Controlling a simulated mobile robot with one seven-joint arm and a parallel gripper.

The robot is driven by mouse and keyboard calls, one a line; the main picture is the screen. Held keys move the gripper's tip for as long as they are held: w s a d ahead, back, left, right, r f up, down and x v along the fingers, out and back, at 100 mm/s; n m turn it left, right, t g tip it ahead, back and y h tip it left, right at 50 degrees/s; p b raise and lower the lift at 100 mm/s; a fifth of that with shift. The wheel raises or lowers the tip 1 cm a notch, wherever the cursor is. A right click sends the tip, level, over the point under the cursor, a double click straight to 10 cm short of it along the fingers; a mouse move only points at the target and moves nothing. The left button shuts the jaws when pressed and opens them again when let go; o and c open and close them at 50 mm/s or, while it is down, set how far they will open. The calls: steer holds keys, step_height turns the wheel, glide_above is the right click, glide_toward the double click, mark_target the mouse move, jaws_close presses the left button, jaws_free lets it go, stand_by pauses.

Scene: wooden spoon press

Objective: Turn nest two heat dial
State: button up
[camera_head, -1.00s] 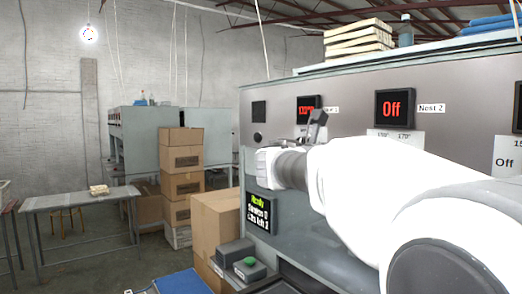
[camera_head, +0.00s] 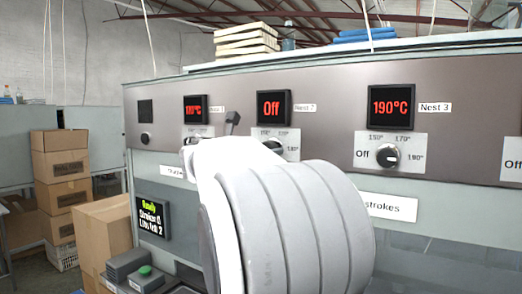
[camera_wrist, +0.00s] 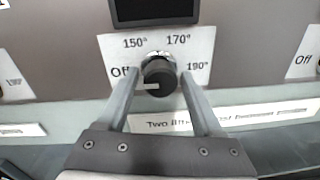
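The nest two heat dial is a round black knob on a white plate marked Off, 150°, 170° and 190°. In the wrist view the dial (camera_wrist: 158,80) sits between the two fingers of my gripper (camera_wrist: 159,76), with its light mark pointing left towards Off. The fingers are apart, one on each side of the knob; I cannot tell whether they touch it. In the head view the dial (camera_head: 273,146) is partly hidden behind my white arm. The Nest 2 display (camera_head: 272,104) above it reads Off in red. My gripper's fingertips are hidden there.
The Nest 3 dial (camera_head: 388,155) is to the right, under a display (camera_head: 392,107) reading 190°C. The Nest 1 display (camera_head: 198,109) is lit red to the left. Boxes (camera_head: 61,183) stand beyond.

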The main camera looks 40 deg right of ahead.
jaws_close()
steer(key=m+b, duration=0.8)
steer(key=m, duration=0.3)
steer(key=m+t+y+b, duration=0.1)
steer(key=m+b, duration=0.7)
steer(key=m, duration=0.4)
steer(key=shift+s+f, duration=0.1)
stand_by(0.4)
stand_by(0.5)
